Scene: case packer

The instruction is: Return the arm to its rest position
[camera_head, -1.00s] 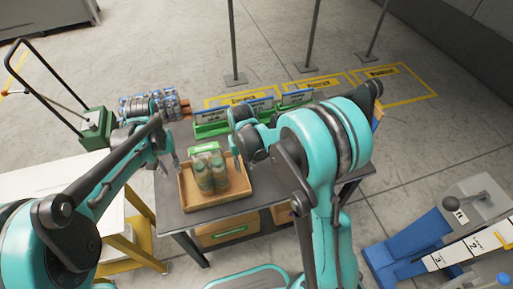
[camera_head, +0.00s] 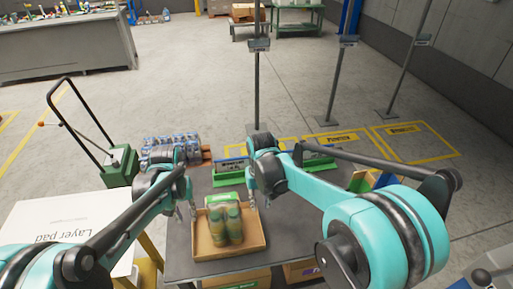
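My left arm reaches in from the left, and its gripper (camera_head: 190,211) hangs at the left edge of the open cardboard tray (camera_head: 255,240). My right arm comes in from the right, and its gripper (camera_head: 252,203) hangs over the tray's back right corner. Both grippers are small in the view, and I cannot tell whether their fingers are open or shut. The tray sits on a dark grey table (camera_head: 300,230). No bottle shows clearly between the fingers of either gripper.
Green bins (camera_head: 229,179) line the table's back edge, partly hidden by my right arm. A white table marked "Layer pad" (camera_head: 60,225) stands left. A green machine with a black handle (camera_head: 122,165) and a bottle pack (camera_head: 172,147) stand behind.

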